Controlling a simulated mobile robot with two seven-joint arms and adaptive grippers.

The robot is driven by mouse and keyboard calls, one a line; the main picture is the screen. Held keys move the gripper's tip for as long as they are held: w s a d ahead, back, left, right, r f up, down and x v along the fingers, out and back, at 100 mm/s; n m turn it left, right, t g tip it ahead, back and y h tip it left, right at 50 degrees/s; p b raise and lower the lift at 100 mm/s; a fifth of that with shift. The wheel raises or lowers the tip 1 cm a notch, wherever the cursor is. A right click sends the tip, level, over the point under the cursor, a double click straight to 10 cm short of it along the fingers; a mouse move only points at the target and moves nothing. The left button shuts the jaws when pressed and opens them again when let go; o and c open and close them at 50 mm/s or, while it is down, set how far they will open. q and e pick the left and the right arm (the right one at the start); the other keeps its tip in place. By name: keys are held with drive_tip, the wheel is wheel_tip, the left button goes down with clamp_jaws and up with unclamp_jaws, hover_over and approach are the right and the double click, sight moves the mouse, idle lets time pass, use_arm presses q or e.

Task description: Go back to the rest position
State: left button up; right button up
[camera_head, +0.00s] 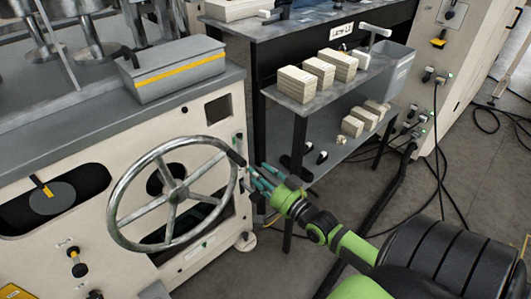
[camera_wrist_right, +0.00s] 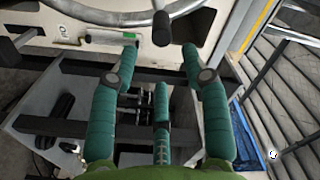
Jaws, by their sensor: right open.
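My right gripper (camera_head: 262,180) is in front of the machine, just right of the large metal handwheel (camera_head: 176,192). Its green arm comes in from the lower right. In the right wrist view its teal fingers (camera_wrist_right: 160,62) are spread apart with nothing between them. The wheel's rim and its dark handle knob (camera_wrist_right: 161,28) show just beyond the fingertips, and I see no contact. My left gripper is in neither view.
A cream machine (camera_head: 215,245) fills the left. A grey shelf cart (camera_head: 300,104) with several pale blocks (camera_head: 318,72) stands behind the gripper. A cream cabinet (camera_head: 455,75) and loose black cables (camera_head: 440,170) are at right. Some grey floor (camera_head: 300,250) is clear.

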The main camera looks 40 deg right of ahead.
drive_tip(key=shift+s+d, duration=0.1)
drive_tip(key=shift+s, duration=0.85)
